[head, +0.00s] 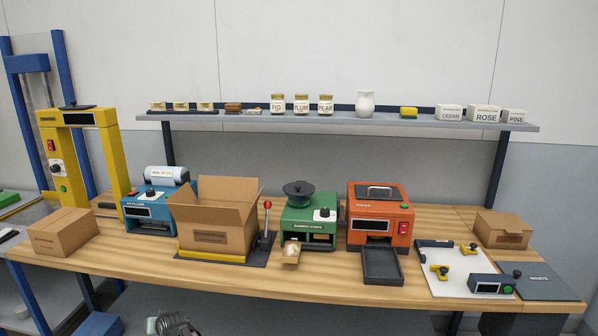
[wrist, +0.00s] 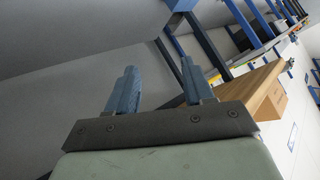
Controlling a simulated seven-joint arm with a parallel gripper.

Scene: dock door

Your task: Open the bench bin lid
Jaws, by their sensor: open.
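The bench bin lid (head: 540,281) is a flat dark grey panel marked WASTE, at the right front corner of the bench in the head view. It lies flat, level with the bench top, and looks shut. The inside of the bin is hidden. My gripper (wrist: 160,85) shows in the wrist view with its two blue fingers apart and nothing between them. It is well away from the lid, with no contact.
Left of the lid is a white board (head: 448,285) with yellow clamps and a small dark box (head: 490,284). A cardboard box (head: 503,230) stands behind the lid. An orange machine (head: 380,205) is further left. The shelf (head: 430,122) runs above the bench.

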